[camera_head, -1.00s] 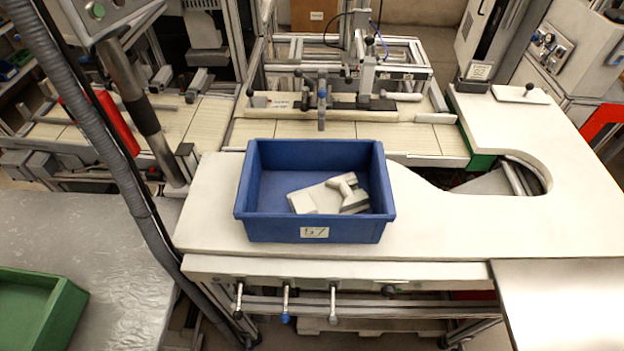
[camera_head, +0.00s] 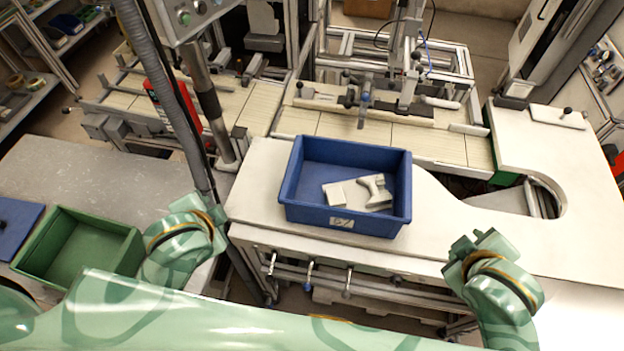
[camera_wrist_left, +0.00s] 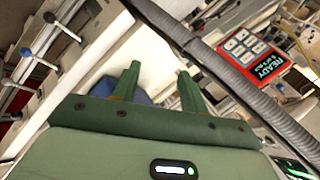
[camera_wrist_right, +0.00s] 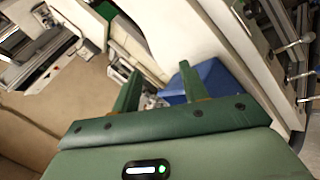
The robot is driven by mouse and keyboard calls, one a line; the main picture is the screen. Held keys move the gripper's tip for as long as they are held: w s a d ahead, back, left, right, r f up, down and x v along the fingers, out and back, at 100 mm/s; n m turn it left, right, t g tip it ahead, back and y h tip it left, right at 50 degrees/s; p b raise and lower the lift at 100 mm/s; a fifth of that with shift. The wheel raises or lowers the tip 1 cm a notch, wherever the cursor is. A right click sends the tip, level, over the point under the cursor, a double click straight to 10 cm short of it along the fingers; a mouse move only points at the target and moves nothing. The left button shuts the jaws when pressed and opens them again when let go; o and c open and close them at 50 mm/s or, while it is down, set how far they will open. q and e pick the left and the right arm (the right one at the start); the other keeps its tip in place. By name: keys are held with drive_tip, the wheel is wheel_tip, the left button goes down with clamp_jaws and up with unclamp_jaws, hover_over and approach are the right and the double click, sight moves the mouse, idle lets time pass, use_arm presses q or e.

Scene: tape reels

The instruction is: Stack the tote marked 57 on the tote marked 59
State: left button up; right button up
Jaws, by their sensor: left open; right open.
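The blue tote marked 57 (camera_head: 345,222) stands upright on the white worktop in the head view, with pale grey parts inside. Part of a blue tote shows past the fingers in the left wrist view (camera_wrist_left: 142,97) and the right wrist view (camera_wrist_right: 210,80). My left gripper (camera_wrist_left: 158,70) is open with nothing between its fingers. My right gripper (camera_wrist_right: 160,70) is open and empty. In the head view my two wrists are at either side of tote 57, apart from it and nearer to me. No mark 59 is readable in any view.
A green tote (camera_head: 128,255) and a blue item (camera_head: 12,225) at its left are on the grey table (camera_head: 95,175) at left. A grey hose and post stand between that table and the white worktop (camera_head: 255,190). The worktop's right part is clear, beside a curved cut-out.

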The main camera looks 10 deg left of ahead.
drive_tip(key=w+a+r+n+g+y, duration=0.1)
drive_tip(key=w+a+r+n+y, duration=0.25)
drive_tip(key=a+n, duration=0.55)
drive_tip(key=w+a+r+n+y, duration=0.3)
drive_tip(key=w+a+r+n, duration=0.1)
drive_tip(key=a+n, duration=0.5)
use_arm(q)
drive_tip(key=w+d+r+m+g+h, duration=0.1)
drive_tip(key=w+d+r+m, duration=0.3)
drive_tip(key=m, duration=0.9)
drive_tip(key=w+d+r+m+g+h, duration=0.1)
drive_tip(key=w+d+r+m, duration=0.4)
drive_tip(key=m, duration=0.8)
drive_tip(key=w+d, duration=0.2)
drive_tip(key=w, duration=0.1)
drive_tip(key=shift+w+d+g+h, duration=0.3)
drive_tip(key=shift+w+g+h, duration=0.1)
use_arm(e)
drive_tip(key=w+d+n+g+h, duration=0.2)
drive_tip(key=w+d+n+h, duration=0.1)
drive_tip(key=d+n, duration=0.5)
drive_tip(key=shift+w+d+g+h, duration=0.3)
drive_tip(key=shift+d+g+h, duration=0.1)
drive_tip(key=shift+h, duration=0.35)
drive_tip(key=shift+r, duration=0.1)
